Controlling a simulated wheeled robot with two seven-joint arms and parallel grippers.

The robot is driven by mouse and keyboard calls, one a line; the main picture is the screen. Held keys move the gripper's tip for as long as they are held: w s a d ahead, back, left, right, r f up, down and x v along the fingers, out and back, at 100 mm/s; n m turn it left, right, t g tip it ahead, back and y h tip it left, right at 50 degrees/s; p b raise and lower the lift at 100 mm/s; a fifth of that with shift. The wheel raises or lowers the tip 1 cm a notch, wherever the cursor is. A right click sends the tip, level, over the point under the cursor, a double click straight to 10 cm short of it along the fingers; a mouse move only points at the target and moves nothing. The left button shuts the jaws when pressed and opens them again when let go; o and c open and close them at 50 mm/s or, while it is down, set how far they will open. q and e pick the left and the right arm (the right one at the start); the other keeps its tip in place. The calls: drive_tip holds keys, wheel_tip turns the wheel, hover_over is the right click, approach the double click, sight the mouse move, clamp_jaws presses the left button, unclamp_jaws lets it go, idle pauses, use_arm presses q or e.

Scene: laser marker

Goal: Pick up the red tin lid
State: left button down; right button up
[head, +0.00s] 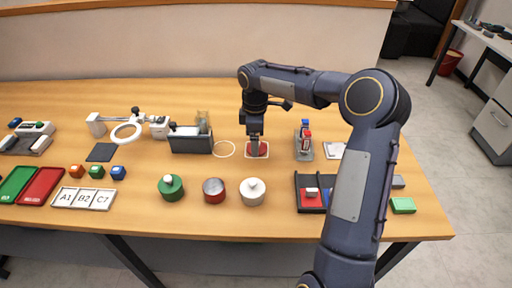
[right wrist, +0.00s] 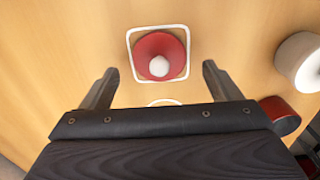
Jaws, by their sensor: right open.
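The red tin lid (right wrist: 153,48), a round disc with a white knob, lies inside a white square outline on the table in the right wrist view. In the head view the red lid (head: 262,149) shows partly behind my right gripper (head: 255,152). My right gripper also shows in the right wrist view (right wrist: 156,88), with its fingers wide apart and nothing between them. The lid lies beyond the fingertips there. A red tin (head: 214,190) without a lid stands nearer the front, left of a white tin (head: 253,192). My left gripper is not in view.
A green tin (head: 171,188) stands left of the red tin. A dark box (head: 191,144) and a white ring (head: 224,149) lie left of my right gripper. A stand with bottles (head: 304,146) is on its right. A dark tray (head: 311,204) sits at the front right.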

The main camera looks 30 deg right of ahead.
wheel_tip(320, 180, down, 2)
drive_tip(key=shift+f, duration=0.1)
drive_tip(key=c, duration=1)
